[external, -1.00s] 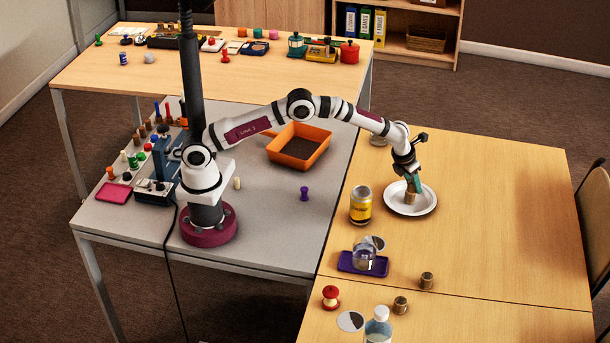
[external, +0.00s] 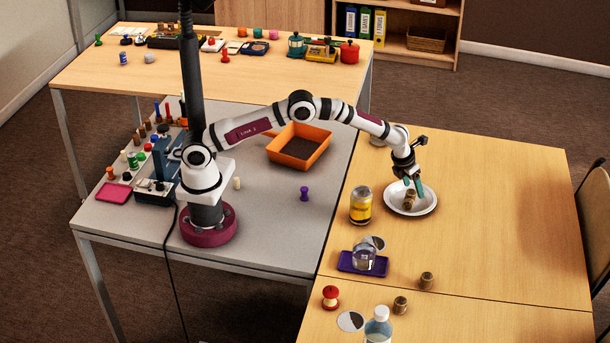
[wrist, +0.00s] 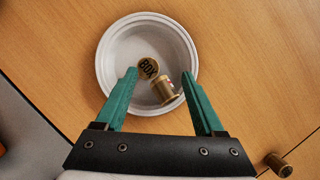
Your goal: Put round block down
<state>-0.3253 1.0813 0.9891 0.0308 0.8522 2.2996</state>
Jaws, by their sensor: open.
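A white plate (external: 396,209) lies on the right-hand wooden table; it also shows in the wrist view (wrist: 105,62). On it is a brown-gold round block (external: 410,200). In the wrist view a gold spool-shaped block (wrist: 166,90) sits tilted in the plate, beside a gold disc face marked BOX (wrist: 148,68); I cannot tell whether the disc is a separate block standing upright. My gripper (external: 414,187) is open above the plate. Its green fingers (wrist: 160,74) are spread on either side of the blocks and hold nothing.
A purple tray (external: 350,265) with a clear glass is nearer the front. Similar brown blocks (external: 427,281) (external: 400,305) stand by the table seam. The table right of the plate is clear.

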